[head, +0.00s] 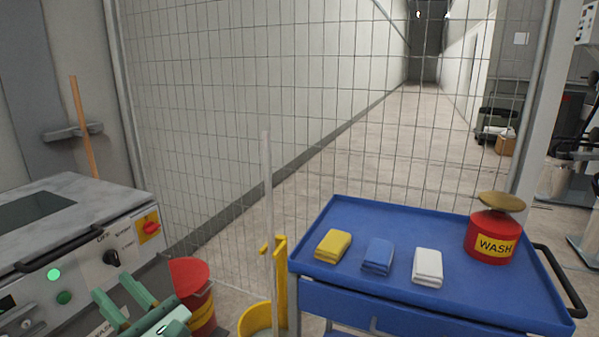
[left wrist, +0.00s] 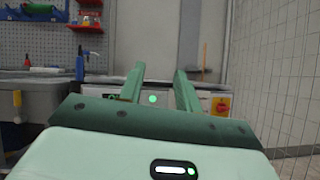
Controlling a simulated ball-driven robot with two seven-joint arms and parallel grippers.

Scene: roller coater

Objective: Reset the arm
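My left gripper (head: 112,286) is pale green and shows at the lower left of the head view, in front of the machine's panel. Its two fingers are apart with nothing between them. In the left wrist view the fingers (left wrist: 160,70) point forward at the grey machine and frame a lit green button (left wrist: 152,98). The same lit green button (head: 54,275) is on the machine's front panel (head: 90,270) in the head view. My right gripper is in neither view.
A blue cart (head: 460,290) at right holds yellow (head: 333,246), blue (head: 378,257) and white (head: 428,267) cloths and a red WASH can (head: 492,238). A red bin (head: 190,280) and yellow bucket (head: 258,320) stand between machine and cart. A mesh fence (head: 250,100) is behind.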

